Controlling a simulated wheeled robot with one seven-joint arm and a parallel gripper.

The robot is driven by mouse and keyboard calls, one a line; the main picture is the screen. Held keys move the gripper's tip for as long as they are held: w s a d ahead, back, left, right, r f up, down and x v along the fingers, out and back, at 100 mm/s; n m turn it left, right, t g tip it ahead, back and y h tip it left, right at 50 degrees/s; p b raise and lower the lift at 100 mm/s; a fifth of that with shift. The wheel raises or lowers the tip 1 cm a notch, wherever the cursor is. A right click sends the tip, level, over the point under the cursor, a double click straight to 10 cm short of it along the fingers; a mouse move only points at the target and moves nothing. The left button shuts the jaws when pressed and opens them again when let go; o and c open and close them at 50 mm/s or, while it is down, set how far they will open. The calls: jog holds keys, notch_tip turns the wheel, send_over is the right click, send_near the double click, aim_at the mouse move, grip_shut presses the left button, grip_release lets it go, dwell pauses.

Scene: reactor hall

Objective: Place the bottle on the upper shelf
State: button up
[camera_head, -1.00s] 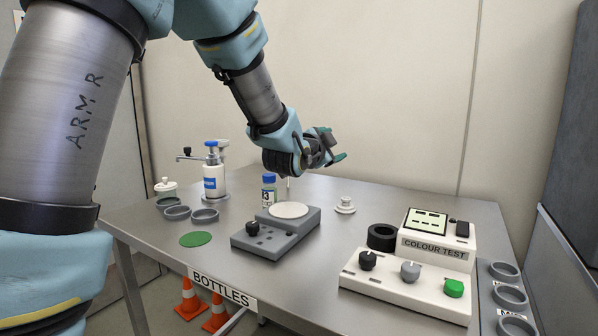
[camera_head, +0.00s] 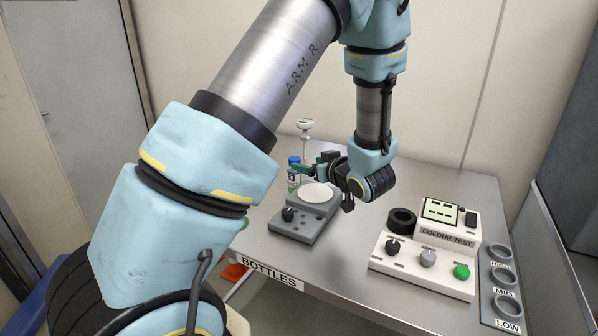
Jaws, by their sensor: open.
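A small bottle (camera_head: 293,177) with a blue cap and a dark-marked label stands upright on the steel table, behind and left of a grey device with a round white plate. My gripper (camera_head: 312,166) is open, with its green-tipped fingers pointing left toward the bottle. The fingertips are close to the bottle's right side; I cannot tell whether they touch or straddle it. My arm hides the left part of the table. No upper shelf shows in this view.
The grey device (camera_head: 305,222) stands just in front of the bottle. A thin white post (camera_head: 305,142) with a round top is behind it. The white colour test unit (camera_head: 425,262), a black ring (camera_head: 402,220) and a rack of grey rings (camera_head: 502,278) are to the right.

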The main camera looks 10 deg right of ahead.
aim_at(295, 159)
jog(key=x, duration=0.3)
jog(key=shift+r+p, duration=0.1)
jog(key=shift+p, duration=0.2)
jog(key=p+x, duration=0.1)
jog(key=x, duration=0.1)
jog(key=p+x, duration=0.1)
jog(key=x, duration=0.1)
jog(key=shift+a+r+p, duration=0.2)
jog(key=shift+a+p, duration=0.15)
jog(key=shift+w+a+f, duration=0.15)
jog(key=shift+w+f, duration=0.15)
jog(key=shift+w, duration=0.25)
jog(key=shift+c, duration=0.4)
grip_shut()
